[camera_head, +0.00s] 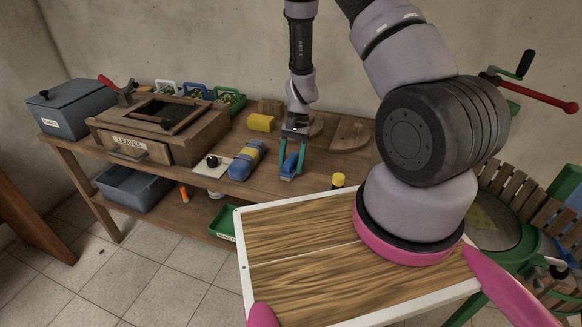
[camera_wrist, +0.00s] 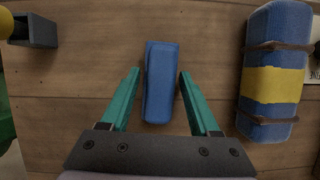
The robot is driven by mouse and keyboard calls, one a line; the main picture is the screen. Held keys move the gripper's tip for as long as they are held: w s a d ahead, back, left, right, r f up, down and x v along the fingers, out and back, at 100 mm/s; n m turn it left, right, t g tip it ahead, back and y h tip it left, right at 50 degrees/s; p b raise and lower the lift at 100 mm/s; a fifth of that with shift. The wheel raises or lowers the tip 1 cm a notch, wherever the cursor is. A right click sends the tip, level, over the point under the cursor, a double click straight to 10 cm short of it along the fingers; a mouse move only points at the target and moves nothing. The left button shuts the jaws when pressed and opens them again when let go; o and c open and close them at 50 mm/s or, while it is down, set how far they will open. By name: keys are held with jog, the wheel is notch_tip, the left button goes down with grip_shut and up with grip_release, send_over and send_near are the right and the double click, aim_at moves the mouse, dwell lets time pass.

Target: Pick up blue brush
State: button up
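The blue brush (camera_wrist: 160,82) is a small blue block lying on the wooden table (camera_wrist: 90,60). In the wrist view its near part lies between the two teal fingers of my gripper (camera_wrist: 158,88), with a gap on each side. My gripper is open and points down over the brush. In the head view my gripper (camera_head: 290,160) is above the table's front edge, with the blue brush (camera_head: 290,163) showing between its fingers. The underside of the brush is hidden.
A larger blue roll with a yellow band (camera_head: 245,160) lies to the left of my gripper; it also shows in the wrist view (camera_wrist: 274,84). A yellow block (camera_head: 261,122) sits behind. A wooden box labelled LEAVES (camera_head: 160,130) and a blue-grey bin (camera_head: 72,108) stand further left.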

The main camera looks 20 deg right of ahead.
aim_at(291, 159)
grip_shut()
jog(key=shift+r, duration=0.15)
notch_tip(291, 159, up, 10)
jog(key=shift+f, duration=0.1)
